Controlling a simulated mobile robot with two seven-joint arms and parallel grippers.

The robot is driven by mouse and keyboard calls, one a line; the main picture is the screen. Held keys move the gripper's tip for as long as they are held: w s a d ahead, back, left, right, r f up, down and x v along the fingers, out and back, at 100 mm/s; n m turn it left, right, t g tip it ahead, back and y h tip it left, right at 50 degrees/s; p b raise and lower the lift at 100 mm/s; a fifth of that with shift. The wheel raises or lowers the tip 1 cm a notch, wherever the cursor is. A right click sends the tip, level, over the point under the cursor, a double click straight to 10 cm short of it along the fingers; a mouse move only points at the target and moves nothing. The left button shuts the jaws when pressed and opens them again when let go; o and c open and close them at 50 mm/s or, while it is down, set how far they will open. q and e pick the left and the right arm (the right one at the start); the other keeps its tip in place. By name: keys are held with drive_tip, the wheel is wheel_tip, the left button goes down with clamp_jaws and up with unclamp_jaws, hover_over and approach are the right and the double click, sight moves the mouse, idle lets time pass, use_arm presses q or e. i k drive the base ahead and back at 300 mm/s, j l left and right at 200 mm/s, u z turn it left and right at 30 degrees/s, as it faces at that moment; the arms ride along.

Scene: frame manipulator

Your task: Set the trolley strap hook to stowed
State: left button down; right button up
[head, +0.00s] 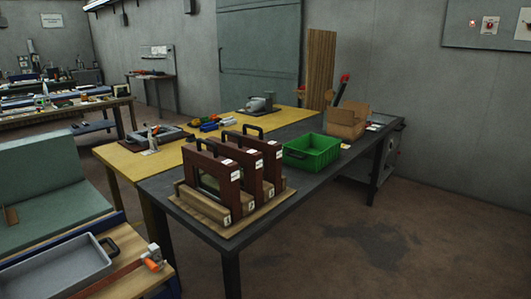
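A brown strap (108,280) runs across the wooden surface of what looks like the trolley (135,282) at the lower left. Its far right end meets an orange and pale grey fitting (153,260), which may be the strap hook, near the right edge of that surface. The strap's near end is cut off by the bottom of the view. I cannot tell whether the hook is latched to anything. Neither of my grippers shows in the head view.
A grey tray (60,269) lies beside the strap. The dark table (300,200) holds upright brown frames (231,180) on a wooden base, a green crate (312,152) and a cardboard box (347,121). Open floor (400,255) lies to the right.

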sight(150, 263)
drive_tip(key=u, duration=0.95)
